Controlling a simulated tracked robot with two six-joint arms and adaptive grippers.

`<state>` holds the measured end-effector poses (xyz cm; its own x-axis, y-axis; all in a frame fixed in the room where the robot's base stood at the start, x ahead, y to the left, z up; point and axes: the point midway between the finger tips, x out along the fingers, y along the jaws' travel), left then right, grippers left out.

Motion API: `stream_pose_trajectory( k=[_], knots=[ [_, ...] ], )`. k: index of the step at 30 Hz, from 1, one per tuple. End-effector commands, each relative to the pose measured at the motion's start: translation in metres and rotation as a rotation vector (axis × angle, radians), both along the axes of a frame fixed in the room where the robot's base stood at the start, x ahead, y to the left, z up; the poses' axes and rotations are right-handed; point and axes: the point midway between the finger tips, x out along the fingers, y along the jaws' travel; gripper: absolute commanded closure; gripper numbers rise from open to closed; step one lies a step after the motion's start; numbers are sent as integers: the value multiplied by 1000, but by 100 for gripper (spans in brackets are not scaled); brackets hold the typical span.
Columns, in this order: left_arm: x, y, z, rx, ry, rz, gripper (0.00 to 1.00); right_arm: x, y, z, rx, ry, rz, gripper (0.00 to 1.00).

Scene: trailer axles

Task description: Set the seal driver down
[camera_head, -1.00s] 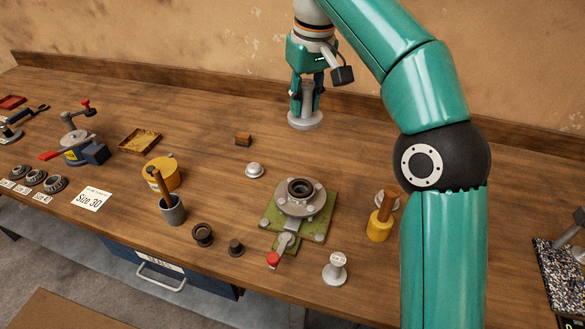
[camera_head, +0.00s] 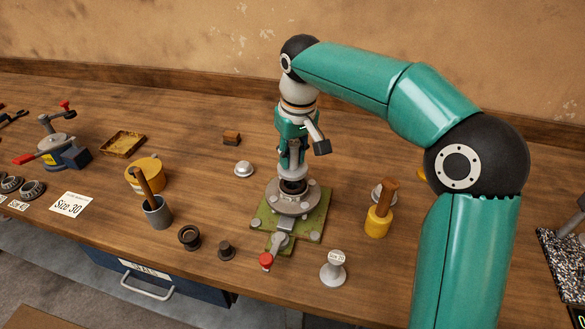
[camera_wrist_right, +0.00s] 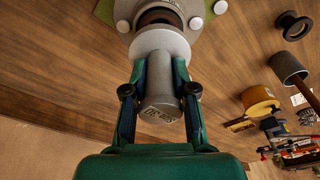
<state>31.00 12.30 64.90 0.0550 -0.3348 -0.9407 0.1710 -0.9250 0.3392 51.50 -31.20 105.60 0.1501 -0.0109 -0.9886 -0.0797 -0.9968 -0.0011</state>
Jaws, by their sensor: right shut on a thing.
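The seal driver (camera_head: 294,160) is a grey metal tool with a round handle and a wide flange. My right gripper (camera_head: 292,150) is shut on its handle, above the hub (camera_head: 289,209) on the green plate (camera_head: 309,226). In the right wrist view, the gripper's fingers (camera_wrist_right: 160,95) grip both sides of the driver (camera_wrist_right: 160,112), whose flange sits beside the hub's dark bore (camera_wrist_right: 158,16). I cannot tell whether the flange touches the hub. My left gripper is not in view.
A second grey flanged tool (camera_head: 335,268) stands at the front. The table behind the hub has free room.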

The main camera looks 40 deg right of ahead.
Motion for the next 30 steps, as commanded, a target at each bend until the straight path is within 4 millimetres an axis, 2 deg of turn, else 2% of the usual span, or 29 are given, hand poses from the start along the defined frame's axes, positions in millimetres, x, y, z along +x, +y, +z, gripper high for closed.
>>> stream_pose_trajectory(
  k=[7,19,20,23,24,30],
  knots=[
    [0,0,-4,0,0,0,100,-1,-1,-32,-1,3,0,100],
    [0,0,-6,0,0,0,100,0,-1,-38,0,1,-1,100],
    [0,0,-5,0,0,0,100,-1,0,-37,0,2,-1,69],
    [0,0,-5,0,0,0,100,-1,0,-37,0,2,0,52],
    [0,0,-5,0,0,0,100,-1,0,-37,0,2,0,49],
    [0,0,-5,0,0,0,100,0,0,-37,0,2,0,49]
  ],
)
